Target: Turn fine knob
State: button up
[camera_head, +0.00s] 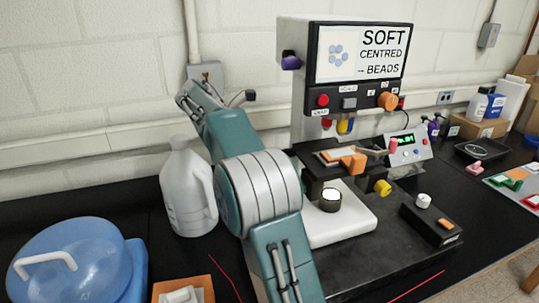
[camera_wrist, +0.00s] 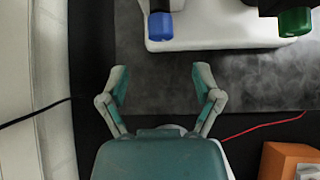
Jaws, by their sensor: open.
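In the wrist view, a blue knob (camera_wrist: 160,26) and a green knob (camera_wrist: 294,21) project from the side of the machine at the top edge. I cannot tell which is the fine knob. The machine (camera_head: 297,75) stands on the bench in the head view, with a yellow knob (camera_head: 383,187) at its lower right. My gripper (camera_wrist: 162,84) is open and empty, with the blue knob ahead of it and a gap between. The green knob is ahead and to the right. In the head view my arm hides the blue and green knobs; I cannot clearly make out my gripper there.
A white jug (camera_head: 186,190) stands left of my arm, with a blue container (camera_head: 75,260) in front of it. The wall (camera_wrist: 32,90) runs along the left in the wrist view. A red wire (camera_wrist: 262,126) and an orange block (camera_wrist: 285,160) lie to the right.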

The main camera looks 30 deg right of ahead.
jog(key=x, duration=0.9)
jog(key=shift+r, duration=0.1)
jog(key=c, duration=1.1)
